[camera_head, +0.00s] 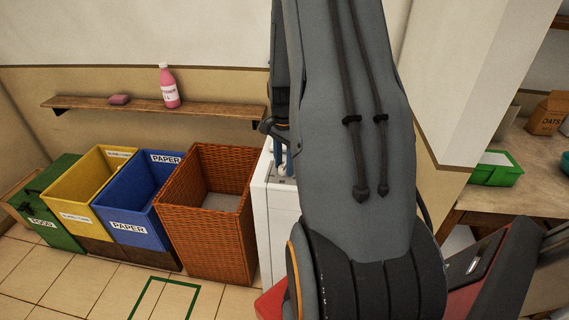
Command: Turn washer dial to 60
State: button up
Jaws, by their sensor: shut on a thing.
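The white washer (272,213) stands behind my arm, with only a strip of its left side and top in view. My gripper (283,164) is small and partly hidden by my own arm. Its fingers point down at the washer's top panel and are shut on the dial, of which only a small pale part (282,171) shows. The dial's numbers and the mark it points to cannot be read from here. The rest of the washer is hidden behind my arm.
A brown wicker basket (247,225) stands close left of the washer, beside blue (150,239), yellow (88,224) and green (58,232) bins. A counter with a green tray (497,174) is at right.

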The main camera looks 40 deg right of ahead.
aim_at(284, 165)
jog(key=n, duration=0.3)
jog(key=o, duration=1)
jog(key=shift+o, duration=0.2)
jog(key=shift+r, duration=0.1)
jog(key=shift+r+b, duration=0.9)
jog(key=shift+r, duration=2.95)
